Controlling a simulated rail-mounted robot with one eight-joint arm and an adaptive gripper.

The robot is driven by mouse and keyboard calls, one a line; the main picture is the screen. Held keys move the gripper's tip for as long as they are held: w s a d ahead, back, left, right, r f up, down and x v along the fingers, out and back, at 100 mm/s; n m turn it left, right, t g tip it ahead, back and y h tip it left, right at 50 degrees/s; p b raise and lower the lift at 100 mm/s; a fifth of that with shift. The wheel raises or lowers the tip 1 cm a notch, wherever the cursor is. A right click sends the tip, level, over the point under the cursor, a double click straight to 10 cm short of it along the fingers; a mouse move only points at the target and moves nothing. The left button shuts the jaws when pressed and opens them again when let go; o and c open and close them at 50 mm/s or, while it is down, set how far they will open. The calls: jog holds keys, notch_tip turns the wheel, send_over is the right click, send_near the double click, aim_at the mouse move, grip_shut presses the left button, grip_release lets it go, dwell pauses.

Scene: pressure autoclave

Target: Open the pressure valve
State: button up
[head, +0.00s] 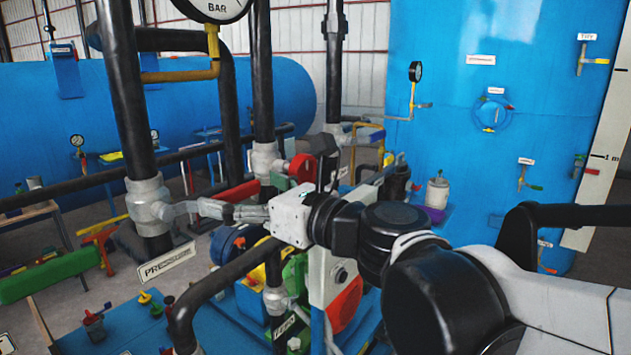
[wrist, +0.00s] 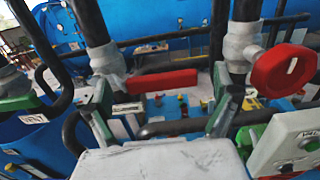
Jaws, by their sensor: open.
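The valve labelled PRESSURE (head: 165,262) has a grey body (head: 148,205) on a black vertical pipe at the left of the head view. In the wrist view, a grey valve body (wrist: 106,64) stands at the left, with a straight red lever (wrist: 155,82) pointing right from it. Contact cannot be told.
A red handwheel (wrist: 283,70) sits on a second pipe at the right of the wrist view. A pressure gauge (head: 215,8) hangs above in the head view. Black pipes and blue tanks (head: 470,120) crowd the surroundings.

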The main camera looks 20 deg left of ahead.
jog(key=shift+x, duration=1.15)
jog(key=c, duration=1.7)
jog(key=shift+o, duration=0.2)
jog(key=shift+s, duration=0.1)
